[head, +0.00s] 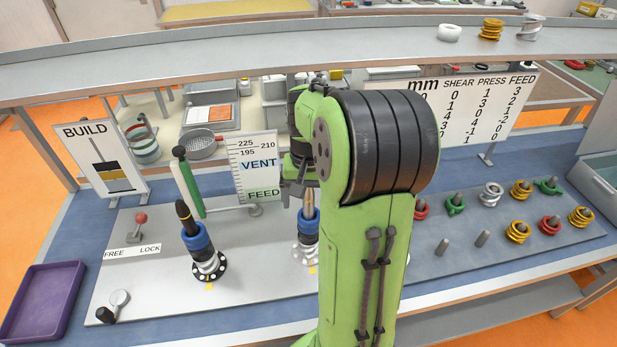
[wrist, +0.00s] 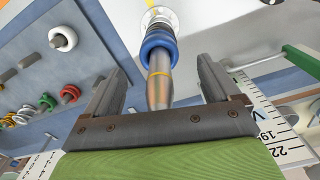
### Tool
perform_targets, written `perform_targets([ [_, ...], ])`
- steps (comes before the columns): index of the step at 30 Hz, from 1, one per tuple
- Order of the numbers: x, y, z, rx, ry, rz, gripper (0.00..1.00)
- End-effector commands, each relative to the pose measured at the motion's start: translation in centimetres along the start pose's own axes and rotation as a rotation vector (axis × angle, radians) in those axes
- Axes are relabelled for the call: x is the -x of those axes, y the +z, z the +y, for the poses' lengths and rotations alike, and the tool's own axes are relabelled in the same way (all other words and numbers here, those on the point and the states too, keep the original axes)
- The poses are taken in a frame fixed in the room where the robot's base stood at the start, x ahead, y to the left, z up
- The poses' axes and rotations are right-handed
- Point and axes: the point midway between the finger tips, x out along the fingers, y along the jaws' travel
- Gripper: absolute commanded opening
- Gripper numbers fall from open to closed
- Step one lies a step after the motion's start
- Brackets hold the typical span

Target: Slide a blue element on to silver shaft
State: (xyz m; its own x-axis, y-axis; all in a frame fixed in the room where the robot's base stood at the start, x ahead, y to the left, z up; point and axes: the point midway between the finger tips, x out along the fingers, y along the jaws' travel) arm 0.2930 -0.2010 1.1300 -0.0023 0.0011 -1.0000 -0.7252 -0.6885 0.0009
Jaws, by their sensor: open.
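The silver shaft (head: 309,202) with a coppery tip stands upright on the board, left of my arm. A blue element (head: 306,226) is around it, low down, above pale pieces at the base. In the wrist view the silver shaft (wrist: 159,85) runs between the fingers of my gripper (wrist: 164,66), which is open. The blue element (wrist: 158,42) lies just beyond the fingertips, apart from them. A second, black-tipped shaft (head: 183,211) at left also carries blue elements (head: 197,238) above silver ones. In the head view my arm hides most of the gripper.
Pegs at right hold red, green, yellow and silver elements (head: 491,193); a few pegs (head: 482,239) are bare. A gauge board (head: 254,167) and a green post (head: 190,188) stand behind the shafts. A shelf (head: 250,52) crosses above. A purple tray (head: 42,303) is at far left.

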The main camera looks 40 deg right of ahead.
Motion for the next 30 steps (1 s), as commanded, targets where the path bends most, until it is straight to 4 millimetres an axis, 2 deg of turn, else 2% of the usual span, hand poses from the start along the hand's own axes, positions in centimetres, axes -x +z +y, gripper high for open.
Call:
perform_targets([
  [1, 1.4, -0.1, 0.0, 0.000, 0.000, 0.008, 0.89],
  [9, 9.3, -0.1, -0.1, 0.001, -0.001, 0.008, 0.89],
  [15, 13.5, 0.0, -0.1, 0.002, 0.000, 0.004, 0.89],
  [20, 14.6, 0.1, 0.0, 0.001, 0.000, 0.002, 0.89],
  [30, 14.4, 0.1, 0.0, 0.001, 0.000, 0.001, 0.89],
])
